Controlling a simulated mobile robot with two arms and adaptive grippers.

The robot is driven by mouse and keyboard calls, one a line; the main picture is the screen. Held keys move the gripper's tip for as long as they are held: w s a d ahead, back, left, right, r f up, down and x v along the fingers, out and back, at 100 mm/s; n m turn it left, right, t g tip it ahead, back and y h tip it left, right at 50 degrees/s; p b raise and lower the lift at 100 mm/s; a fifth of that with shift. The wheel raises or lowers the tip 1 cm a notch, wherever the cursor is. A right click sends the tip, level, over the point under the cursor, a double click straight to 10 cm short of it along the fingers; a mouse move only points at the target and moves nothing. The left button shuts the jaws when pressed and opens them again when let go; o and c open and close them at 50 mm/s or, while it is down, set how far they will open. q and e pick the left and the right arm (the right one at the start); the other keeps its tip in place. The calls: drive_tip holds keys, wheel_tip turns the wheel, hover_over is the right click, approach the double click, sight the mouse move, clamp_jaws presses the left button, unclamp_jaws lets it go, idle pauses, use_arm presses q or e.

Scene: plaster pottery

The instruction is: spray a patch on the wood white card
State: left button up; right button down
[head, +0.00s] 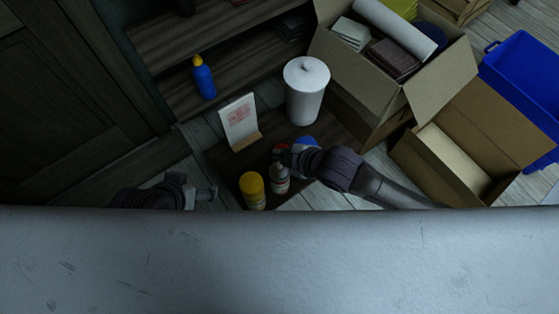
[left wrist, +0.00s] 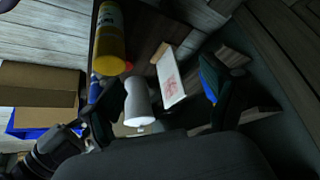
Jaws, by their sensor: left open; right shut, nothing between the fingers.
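The white card (head: 239,120) has a red print and leans upright in a small wood holder (head: 246,142) on a low dark table (head: 228,160). It also shows in the left wrist view (left wrist: 170,78). A spray bottle (head: 280,182) with a pale label stands near the table's front. My right gripper (head: 284,158) is shut and empty at the bottle's top; I cannot tell whether they touch. My left gripper (head: 208,192) is open and empty, left of the table. Its spread fingers show in the left wrist view (left wrist: 155,98), with the card beyond them.
A yellow can (head: 252,191) stands beside the bottle. A blue object (head: 304,143) is partly hidden behind my right gripper. A white lidded canister (head: 306,90) stands behind. Open cardboard boxes (head: 455,75) and a blue crate (head: 520,70) are right. A blue bottle (head: 203,79) is on the shelf.

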drive_tip(key=shift+r, duration=0.25)
drive_tip(key=shift+r+p, duration=0.7)
drive_tip(key=shift+p, duration=0.4)
drive_tip(key=shift+r+p, duration=0.25)
drive_tip(key=shift+p, duration=0.05)
drive_tip(key=shift+r, duration=0.1)
use_arm(q)
drive_tip(key=s+g, duration=0.1)
drive_tip(key=s, duration=0.1)
drive_tip(key=s+a+g, duration=0.1)
drive_tip(key=s, duration=0.1)
drive_tip(key=shift+a+g+y, duration=0.15)
drive_tip(key=shift+g+y, duration=0.15)
